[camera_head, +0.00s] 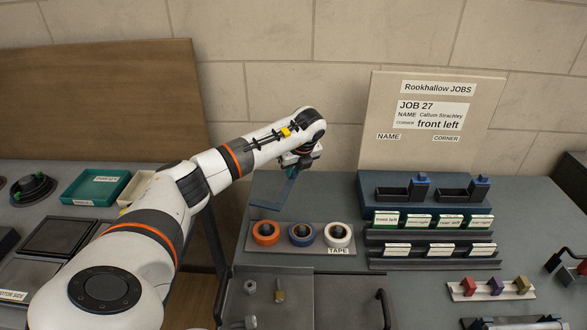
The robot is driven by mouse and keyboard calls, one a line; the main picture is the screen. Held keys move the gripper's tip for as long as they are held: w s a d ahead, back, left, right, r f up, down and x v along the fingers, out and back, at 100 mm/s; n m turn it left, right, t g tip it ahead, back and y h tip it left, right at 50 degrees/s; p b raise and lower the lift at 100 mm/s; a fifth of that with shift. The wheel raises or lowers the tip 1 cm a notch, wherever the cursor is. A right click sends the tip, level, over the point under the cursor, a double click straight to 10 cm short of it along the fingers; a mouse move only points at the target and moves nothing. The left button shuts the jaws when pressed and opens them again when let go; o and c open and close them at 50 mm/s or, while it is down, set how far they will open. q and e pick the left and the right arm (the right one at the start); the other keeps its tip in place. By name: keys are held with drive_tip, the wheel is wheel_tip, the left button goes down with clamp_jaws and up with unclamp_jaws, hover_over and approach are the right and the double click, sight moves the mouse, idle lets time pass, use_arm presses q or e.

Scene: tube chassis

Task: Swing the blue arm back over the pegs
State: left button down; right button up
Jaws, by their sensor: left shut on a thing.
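The rack holds an orange roll (266,233), a blue roll (302,234) and a white roll (338,234) in a row. Dark pegs show in the rolls' centres. In the picture the blue arm lies behind the row, not across the pegs. My right gripper is not in view.
A metal tray (314,300) with small fittings is in front of the rack. Dark holders with labelled cards (430,222) stand to the right. A job board (425,125) leans at the back. A green bin (94,187) is at the left.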

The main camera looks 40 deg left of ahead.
use_arm(q)
drive_tip(key=shift+d, duration=0.1)
drive_tip(key=s+d+m+b, duration=0.1)
drive_tip(key=d+m, duration=0.1)
drive_tip(key=s+d+m+t+h+b, duration=0.1)
drive_tip(key=d+m+b, duration=0.1)
drive_tip(key=d+m, duration=0.1)
drive_tip(key=s+d+m+t+b, duration=0.1)
drive_tip(key=d+m, duration=0.1)
drive_tip(key=d, duration=0.1)
drive_tip(key=shift+s+d+f+m+h, duration=0.15)
drive_tip(key=shift+s+m+h, duration=0.15)
drive_tip(key=shift+s+h, duration=0.1)
drive_tip(key=s+d+m+b, duration=0.1)
drive_tip(key=s+m+b, duration=0.1)
drive_tip(key=s+d+m+h+b, duration=0.1)
drive_tip(key=s+m, duration=0.1)
drive_tip(key=s+d+m+t+h+b, duration=0.1)
drive_tip(key=b, duration=0.1)
drive_tip(key=shift+s+d+m+b, duration=0.3)
drive_tip(key=shift+s+d+m, duration=0.05)
drive_tip(key=shift+s+m, duration=0.05)
drive_tip(key=shift+s+d+m+h+b, duration=0.15)
drive_tip(key=shift+s+m+h+b, duration=0.05)
drive_tip(key=shift+s+m+b, duration=0.25)
drive_tip(key=shift+s+d+m+h+b, duration=0.2)
drive_tip(key=shift+s+m+b, duration=0.1)
drive_tip(key=shift+s+m, duration=0.2)
